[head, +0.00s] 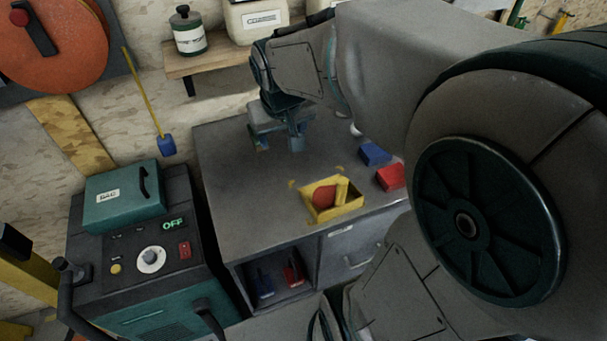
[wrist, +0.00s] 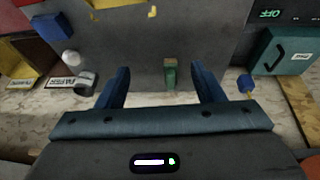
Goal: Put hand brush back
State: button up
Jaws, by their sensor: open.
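My gripper (head: 279,145) is open above the back of the grey cabinet top (head: 228,165). In the wrist view my two blue fingers (wrist: 160,68) are spread apart with nothing held. A small green and tan thing (wrist: 170,76), perhaps the hand brush, shows between and beyond the fingertips, near the cabinet's back edge. In the head view my gripper largely hides that spot. A blue-headed tool with a long yellow handle (head: 167,145) stands or hangs against the wall, left of the cabinet.
A yellow tray (head: 321,216) with red and yellow things sits at the cabinet's front. A blue block (head: 374,153) and a red block (head: 391,177) lie to the right. A green machine (head: 140,260) stands left. A shelf (head: 215,62) with containers is behind. The cabinet top's left is clear.

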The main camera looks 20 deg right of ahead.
jog(key=s, duration=1.2)
jog(key=shift+s+f+g+y, duration=0.2)
jog(key=shift+s+g+y, duration=0.1)
jog(key=shift+s+y, duration=0.1)
jog(key=shift+a, duration=0.1)
